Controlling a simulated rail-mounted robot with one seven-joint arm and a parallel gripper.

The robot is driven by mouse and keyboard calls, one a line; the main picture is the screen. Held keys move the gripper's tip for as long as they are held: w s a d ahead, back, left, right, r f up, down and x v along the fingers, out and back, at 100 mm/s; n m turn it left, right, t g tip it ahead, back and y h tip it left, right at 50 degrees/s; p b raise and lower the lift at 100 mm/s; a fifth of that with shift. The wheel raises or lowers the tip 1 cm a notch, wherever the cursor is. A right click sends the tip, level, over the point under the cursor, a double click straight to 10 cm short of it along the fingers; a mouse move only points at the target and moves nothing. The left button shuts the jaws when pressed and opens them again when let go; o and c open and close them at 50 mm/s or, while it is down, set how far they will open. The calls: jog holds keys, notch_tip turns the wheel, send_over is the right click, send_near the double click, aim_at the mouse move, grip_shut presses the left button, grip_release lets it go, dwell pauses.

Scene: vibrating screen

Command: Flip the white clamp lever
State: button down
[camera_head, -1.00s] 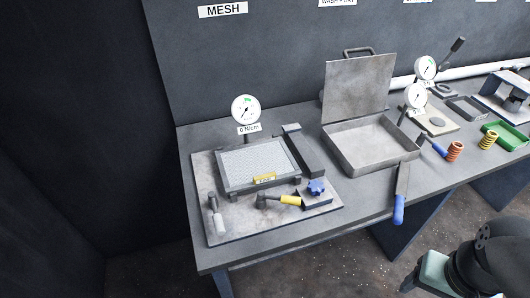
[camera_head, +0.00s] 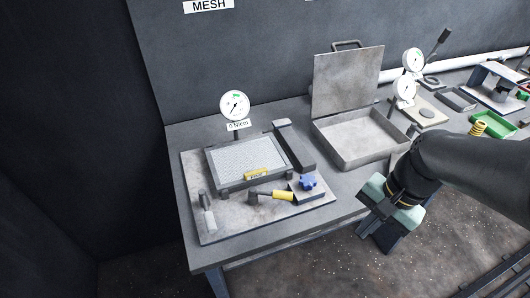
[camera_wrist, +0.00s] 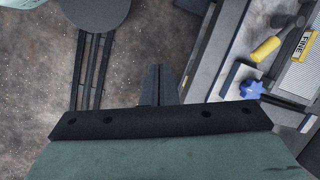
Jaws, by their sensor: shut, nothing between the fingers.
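The white clamp lever (camera_head: 208,212) stands at the front left corner of the mesh base plate (camera_head: 190,167) in the head view, its pale handle pointing toward the front. It does not show in the wrist view. My gripper (camera_head: 378,240) is at the right, off the front edge of the table, well away from the lever. It is shut and empty; its closed fingers (camera_wrist: 158,80) show in the wrist view over the floor.
A yellow-handled lever (camera_head: 283,195) and a blue star knob (camera_head: 308,182) lie right of the white lever. A framed mesh (camera_head: 245,160) and a gauge (camera_head: 234,105) stand behind. An open metal box (camera_head: 350,150) is further right. Floor in front is clear.

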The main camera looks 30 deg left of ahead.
aim_at(207, 210)
jog(key=w+a+f+m+g+y+b, duration=0.1)
jog(key=a+f+m+g+y, duration=0.15)
jog(key=a, duration=0.95)
jog(key=w+a+f+m+g+y+b, duration=0.1)
jog(key=w+a+f+m+g, duration=0.15)
jog(key=a, duration=0.95)
jog(key=shift+g, duration=0.3)
jog(key=x, duration=0.3)
jog(key=p+x, duration=0.1)
jog(key=x, duration=0.2)
jog(key=s+p+x, duration=0.1)
jog(key=x, duration=0.2)
jog(key=shift+r, duration=0.15)
jog(key=shift+s+a+r+p, duration=0.15)
jog(key=shift+s+a+p, duration=0.05)
jog(key=shift+s+a, duration=0.25)
jog(key=shift+s+a+r+p, duration=0.2)
jog(key=shift+s+a, duration=0.15)
jog(key=shift+s, duration=0.15)
jog(key=shift+s+a, duration=0.45)
jog(key=shift+s, duration=0.1)
jog(key=shift+y, duration=0.35)
